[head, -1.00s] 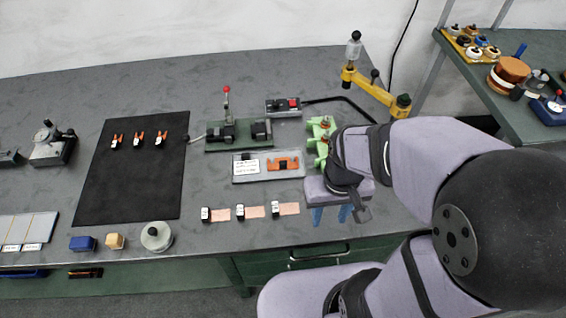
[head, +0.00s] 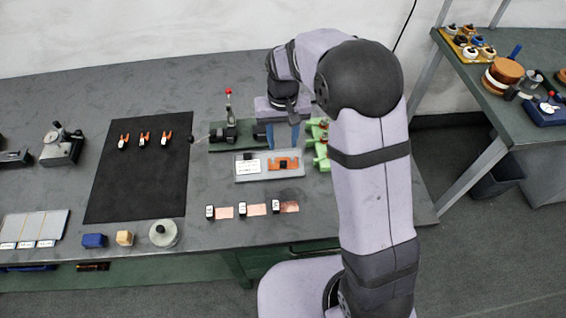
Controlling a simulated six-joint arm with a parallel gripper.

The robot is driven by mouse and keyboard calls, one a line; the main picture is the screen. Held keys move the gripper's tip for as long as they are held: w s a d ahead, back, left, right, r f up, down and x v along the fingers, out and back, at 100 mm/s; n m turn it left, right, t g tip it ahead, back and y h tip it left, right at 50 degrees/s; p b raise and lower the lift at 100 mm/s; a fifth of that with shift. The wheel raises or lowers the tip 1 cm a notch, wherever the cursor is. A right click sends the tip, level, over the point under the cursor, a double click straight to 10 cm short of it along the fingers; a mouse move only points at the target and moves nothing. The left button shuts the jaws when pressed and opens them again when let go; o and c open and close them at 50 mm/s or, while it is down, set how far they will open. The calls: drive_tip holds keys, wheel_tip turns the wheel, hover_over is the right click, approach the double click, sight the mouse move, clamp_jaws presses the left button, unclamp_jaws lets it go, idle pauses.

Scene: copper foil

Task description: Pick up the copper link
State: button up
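My gripper (head: 283,145) points down with its two blue fingers apart. It is over the back of the bench, its fingertips appearing just behind an orange notched piece (head: 284,164) on a grey plate (head: 243,179). I see nothing between the fingers; their exact height is hard to judge. I cannot tell for sure which piece is the copper link.
A green-based clamp fixture (head: 228,132) with a red-knobbed lever stands left of my gripper, partly hidden by it. Green blocks (head: 318,135) stand close on the right. A black mat (head: 150,180) holds three small orange-tipped clips (head: 144,139). A round weight (head: 164,233) stands at the front.

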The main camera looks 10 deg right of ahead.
sight(283, 161)
drive_tip(key=shift+s+f, duration=0.1)
drive_tip(key=shift+s, duration=0.15)
drive_tip(key=shift+f, duration=0.1)
drive_tip(key=shift+s+f+p, duration=0.1)
drive_tip(key=shift+f+p, duration=1.55)
drive_tip(key=shift+f, duration=1.9)
clamp_jaws()
